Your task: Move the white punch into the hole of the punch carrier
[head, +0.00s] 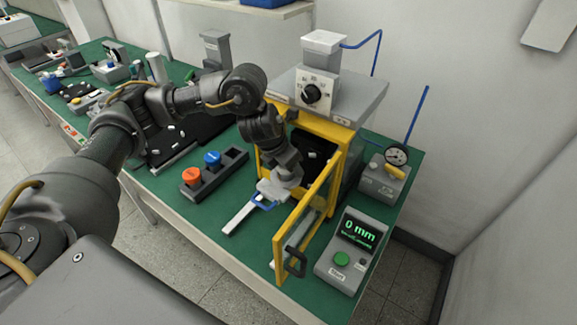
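My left arm reaches in from the left, and its gripper (272,190) points down just in front of the yellow-framed press. Directly below it lies the punch carrier (240,217), a light grey bar with a blue end (264,204). A small white patch shows between the fingers and the blue end. I cannot tell whether it is the white punch or a fingertip, nor whether the fingers are closed on it. A dark punch rack (235,158) left of the gripper holds an orange punch (191,176) and a blue punch (212,159); its far right part is empty. My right gripper is out of view.
The press (340,108) stands behind the gripper. Its yellow door (304,220) is swung open, close to the gripper's right. A control box (352,250) reads 0 mm. A gauge box (385,180) stands behind it.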

